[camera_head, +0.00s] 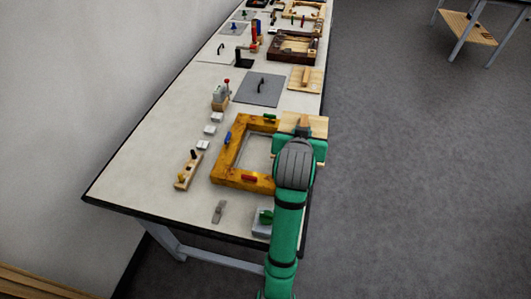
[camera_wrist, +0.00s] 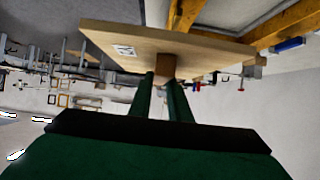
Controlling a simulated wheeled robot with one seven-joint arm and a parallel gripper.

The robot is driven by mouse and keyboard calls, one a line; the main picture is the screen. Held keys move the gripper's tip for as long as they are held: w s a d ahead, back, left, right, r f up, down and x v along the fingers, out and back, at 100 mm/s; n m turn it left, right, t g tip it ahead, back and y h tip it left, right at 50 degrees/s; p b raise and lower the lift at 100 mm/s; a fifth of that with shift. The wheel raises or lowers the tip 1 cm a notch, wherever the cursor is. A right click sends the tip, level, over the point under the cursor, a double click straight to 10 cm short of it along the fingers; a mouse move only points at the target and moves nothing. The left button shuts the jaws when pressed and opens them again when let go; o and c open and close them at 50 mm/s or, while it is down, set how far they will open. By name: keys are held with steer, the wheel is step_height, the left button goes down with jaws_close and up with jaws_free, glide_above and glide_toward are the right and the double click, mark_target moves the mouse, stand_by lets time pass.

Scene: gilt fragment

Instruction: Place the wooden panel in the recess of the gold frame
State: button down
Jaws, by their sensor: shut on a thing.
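The gold frame (camera_head: 228,163) lies flat near the front of the long table, with a pale recess in its middle. My gripper (camera_head: 304,133) is at the frame's right side. It is shut on the wooden panel (camera_head: 303,121), seen at the frame's far right corner. In the wrist view my gripper's green fingers (camera_wrist: 166,82) close on a wooden block under the panel (camera_wrist: 150,40); a small black-and-white marker is on the panel. Part of the gold frame (camera_wrist: 290,22) shows beyond the panel at upper right. My arm hides the frame's right side in the head view.
Colored clips, one blue (camera_head: 228,138) and one red (camera_head: 249,178), sit on the frame. A wooden rack (camera_head: 188,170) stands left of it. A grey plate with a handle (camera_head: 261,89) and another wooden panel (camera_head: 305,79) lie farther back. The table's left side is mostly clear.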

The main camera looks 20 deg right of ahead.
steer(key=w+a+f, duration=0.8)
steer(key=a, duration=0.1)
steer(key=shift+w+a+f, duration=0.2)
steer(key=shift+f, duration=0.2)
steer(key=shift+w+a+f, duration=0.2)
steer(key=shift+a+f, duration=0.05)
steer(key=shift+f, duration=0.2)
steer(key=shift+a+f, duration=0.1)
steer(key=shift+f, duration=1.5)
steer(key=c, duration=1.7)
jaws_free()
steer(key=shift+f, duration=0.1)
steer(key=shift+o, duration=0.2)
